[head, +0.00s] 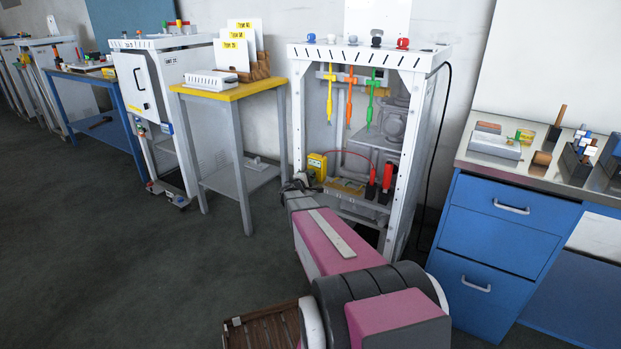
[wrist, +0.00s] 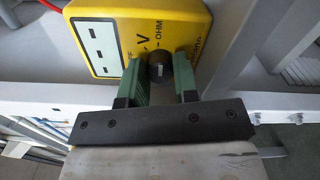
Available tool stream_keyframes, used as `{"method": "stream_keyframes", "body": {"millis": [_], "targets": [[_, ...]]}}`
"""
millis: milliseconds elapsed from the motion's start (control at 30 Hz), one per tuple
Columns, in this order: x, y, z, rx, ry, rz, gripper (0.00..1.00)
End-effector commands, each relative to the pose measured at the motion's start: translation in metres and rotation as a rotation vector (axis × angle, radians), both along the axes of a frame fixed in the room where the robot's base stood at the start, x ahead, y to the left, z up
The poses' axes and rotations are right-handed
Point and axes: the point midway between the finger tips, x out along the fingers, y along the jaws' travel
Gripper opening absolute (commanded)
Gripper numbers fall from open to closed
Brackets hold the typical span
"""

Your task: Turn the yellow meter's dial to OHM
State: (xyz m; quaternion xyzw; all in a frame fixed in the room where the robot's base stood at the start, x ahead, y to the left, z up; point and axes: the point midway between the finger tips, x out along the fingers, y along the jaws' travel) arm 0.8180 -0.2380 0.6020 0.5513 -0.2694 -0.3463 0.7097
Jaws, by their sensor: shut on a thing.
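The yellow meter (head: 317,164) stands on a shelf inside the white dispenser frame in the head view, with a red lead running from it. In the wrist view the yellow meter (wrist: 107,16) fills the top, with a white display panel at left and the letters V and OHM readable beside the dial. The round dark dial (wrist: 159,70) has a small light mark on its face; which label it points to I cannot tell. My gripper (wrist: 160,65) has its two green fingers on either side of the dial, shut on it. In the head view my gripper (head: 298,182) is small, close to the meter.
The white frame (head: 409,150) has posts on both sides of the opening. Red-and-black probes (head: 387,178) stand right of the meter, and yellow, orange and green tools (head: 350,90) hang above. A yellow-topped table (head: 240,92) stands left and a blue cabinet (head: 495,235) right.

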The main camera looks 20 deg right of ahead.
Motion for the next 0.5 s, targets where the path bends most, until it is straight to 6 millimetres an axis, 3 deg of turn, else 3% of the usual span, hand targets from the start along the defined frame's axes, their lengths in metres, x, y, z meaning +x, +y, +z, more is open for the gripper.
{"method": "stream_keyframes", "body": {"millis": [500], "targets": [[-0.0015, 0.0004, -0.0009, 0.029, -0.032, -0.001, 0.04]]}}
